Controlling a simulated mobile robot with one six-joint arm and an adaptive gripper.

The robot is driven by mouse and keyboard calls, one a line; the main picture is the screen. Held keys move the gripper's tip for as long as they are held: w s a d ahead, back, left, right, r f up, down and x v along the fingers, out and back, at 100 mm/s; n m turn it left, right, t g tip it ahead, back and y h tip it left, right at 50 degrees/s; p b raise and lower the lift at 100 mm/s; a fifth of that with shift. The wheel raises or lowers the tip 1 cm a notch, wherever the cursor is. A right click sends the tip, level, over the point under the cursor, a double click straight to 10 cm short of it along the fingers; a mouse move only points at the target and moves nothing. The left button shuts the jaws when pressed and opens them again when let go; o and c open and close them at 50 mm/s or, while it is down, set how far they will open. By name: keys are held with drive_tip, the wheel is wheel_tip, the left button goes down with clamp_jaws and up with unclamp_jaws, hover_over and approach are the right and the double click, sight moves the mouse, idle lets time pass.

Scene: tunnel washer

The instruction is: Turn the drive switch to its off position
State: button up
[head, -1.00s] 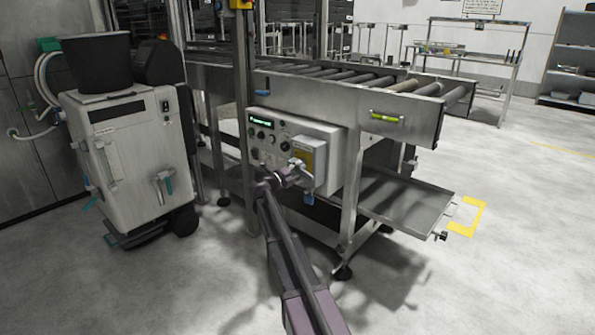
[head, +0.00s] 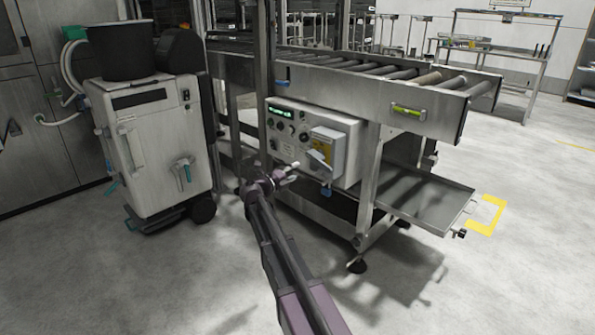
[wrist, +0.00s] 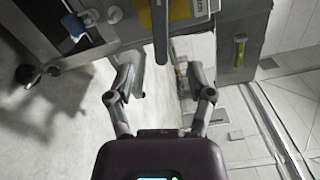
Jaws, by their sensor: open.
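A control panel (head: 290,143) with a lit green display and several knobs is mounted under the roller conveyor. On its right side is a grey box (head: 328,140) with a yellow label and a grey lever handle (head: 320,162). I cannot read which control is the drive switch. The handle seems to show in the wrist view as a grey bar (wrist: 160,30), ahead of my fingers. My gripper (head: 288,173) is open and empty, in front of the panel and to the lower left of the handle in the head view. In the wrist view, its fingers (wrist: 163,80) stand apart with nothing between them.
The roller conveyor (head: 390,92) runs above the panel, with a yellow-green level (head: 408,110) on its side. A low tray (head: 430,205) extends to the right. A white wheeled machine (head: 150,150) stands at left. The floor in front is clear.

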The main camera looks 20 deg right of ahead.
clamp_jaws()
drive_tip(key=f+m+y, duration=0.1)
drive_tip(key=m, duration=0.4)
drive_tip(key=s+d+f+m+y+p, duration=0.1)
drive_tip(key=m, duration=0.5)
drive_tip(key=s+f+m+y+p, duration=0.1)
drive_tip(key=m+y, duration=0.1)
drive_tip(key=m, duration=0.4)
drive_tip(key=shift+d+f+g, duration=0.25)
drive_tip(key=shift+f+g, duration=0.1)
drive_tip(key=shift+g, duration=0.05)
